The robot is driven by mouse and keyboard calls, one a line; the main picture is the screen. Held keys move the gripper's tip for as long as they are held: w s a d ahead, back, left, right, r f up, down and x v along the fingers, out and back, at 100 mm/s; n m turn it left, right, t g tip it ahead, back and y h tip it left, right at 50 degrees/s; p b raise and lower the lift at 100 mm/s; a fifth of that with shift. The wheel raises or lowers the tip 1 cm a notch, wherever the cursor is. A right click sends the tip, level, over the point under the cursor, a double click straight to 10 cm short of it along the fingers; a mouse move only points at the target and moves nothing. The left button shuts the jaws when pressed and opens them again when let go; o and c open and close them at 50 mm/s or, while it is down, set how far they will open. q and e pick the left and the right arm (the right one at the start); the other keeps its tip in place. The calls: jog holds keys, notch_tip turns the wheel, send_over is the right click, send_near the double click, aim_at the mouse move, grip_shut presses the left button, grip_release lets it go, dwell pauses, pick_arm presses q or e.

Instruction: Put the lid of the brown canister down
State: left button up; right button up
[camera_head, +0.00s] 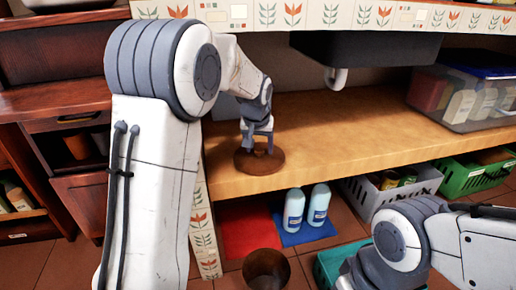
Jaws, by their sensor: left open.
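The brown round lid (250,168) lies flat on the wooden shelf board (320,120), near its front left edge. A small knob shows at its middle. My left gripper (259,148) is directly above the lid, with its fingers open around the knob. Whether the fingers touch the knob cannot be told. The brown canister (267,280) stands below on the floor with an open top, cut off by the bottom edge of the picture. My right arm shows at the lower right, but its gripper is not in view.
Two blue-white bottles (293,208) stand on a blue mat (292,238) beside a red mat (247,230). A clear bin (470,98) sits on the shelf's right. White (367,200) and green (465,178) crates stand below. The shelf middle is clear; a dark sink (365,60) hangs above.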

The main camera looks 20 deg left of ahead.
aim_at(258, 161)
pick_arm(q)
jog(key=p+v, duration=0.4)
jog(key=v, duration=0.2)
jog(key=shift+w+r, duration=0.15)
jog(key=shift+r, duration=0.05)
jog(key=s+d+m+g+p, duration=0.1)
jog(key=s+d+m, duration=0.2)
jog(key=s, duration=0.8)
jog(key=s+d+m+g+h+p, duration=0.1)
jog(key=s+d+m+g, duration=0.1)
jog(key=s+d, duration=0.6)
jog(key=s+d+m+g+h+p, duration=0.1)
jog(key=s+d+m, duration=0.3)
jog(key=s, duration=1.1)
jog(key=shift+s+d+f+m, duration=0.2)
jog(key=shift+d+f+m, duration=0.25)
jog(key=shift+d, duration=0.65)
notch_tip(258, 161, up, 48)
jog(key=p, duration=4.8)
jog(key=shift+p, duration=0.35)
